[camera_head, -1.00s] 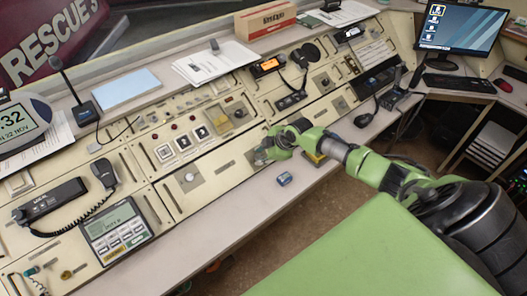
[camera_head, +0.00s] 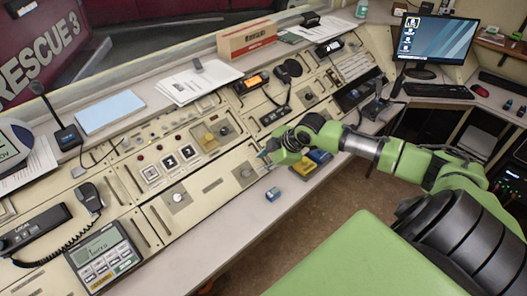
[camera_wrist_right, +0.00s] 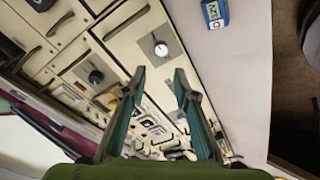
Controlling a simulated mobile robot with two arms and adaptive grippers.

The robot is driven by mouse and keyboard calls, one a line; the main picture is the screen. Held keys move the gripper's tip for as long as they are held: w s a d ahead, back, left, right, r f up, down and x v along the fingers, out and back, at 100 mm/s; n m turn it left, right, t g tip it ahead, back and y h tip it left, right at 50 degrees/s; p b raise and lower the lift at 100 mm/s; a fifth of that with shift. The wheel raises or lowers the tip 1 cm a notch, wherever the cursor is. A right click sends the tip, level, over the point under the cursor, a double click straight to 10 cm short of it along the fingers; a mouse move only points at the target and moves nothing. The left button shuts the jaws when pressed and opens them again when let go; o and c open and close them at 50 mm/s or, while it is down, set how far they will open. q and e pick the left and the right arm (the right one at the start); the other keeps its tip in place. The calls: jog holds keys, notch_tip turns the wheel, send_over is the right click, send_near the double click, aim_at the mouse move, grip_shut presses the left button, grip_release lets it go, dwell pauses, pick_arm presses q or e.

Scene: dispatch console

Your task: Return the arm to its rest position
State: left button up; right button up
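My right gripper (camera_head: 267,156) hangs above the sloping console (camera_head: 214,186), near its front edge, at the end of a green arm from the right. In the right wrist view its two teal fingers (camera_wrist_right: 160,84) stand apart with nothing between them, over the panel. A round knob (camera_wrist_right: 161,50) shows beyond the fingertips. My left gripper is in neither view.
A small blue device (camera_head: 272,194) lies on the front ledge; it also shows in the wrist view (camera_wrist_right: 214,13). A yellow block (camera_head: 304,167) and a blue block (camera_head: 320,157) lie under my right arm. A telephone unit (camera_head: 103,258) is at the lower left.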

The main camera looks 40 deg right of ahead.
dwell(0.4)
jog(key=s+a+f+m+g+y, duration=0.1)
jog(key=s+a+f, duration=0.3)
jog(key=s+a, duration=0.4)
jog(key=s+a+f+m+g, duration=0.1)
jog(key=s+a+f, duration=0.3)
jog(key=a, duration=0.6)
jog(key=s+a+r+m+g+h, duration=0.1)
jog(key=s+r+m+h, duration=0.25)
jog(key=s+m, duration=0.8)
jog(key=s+f+n+g+b, duration=0.1)
jog(key=s+f+n, duration=0.15)
jog(key=f, duration=1.15)
jog(key=s+f+n, duration=0.1)
jog(key=s+f, duration=0.2)
jog(key=f, duration=1.1)
jog(key=s+d+f+g+b, duration=0.1)
jog(key=s+d+f, duration=0.1)
jog(key=s+f, duration=1.4)
jog(key=shift+s+d+f+g+y, duration=0.15)
jog(key=shift+s+d+g+y, duration=0.2)
jog(key=shift+s, duration=0.2)
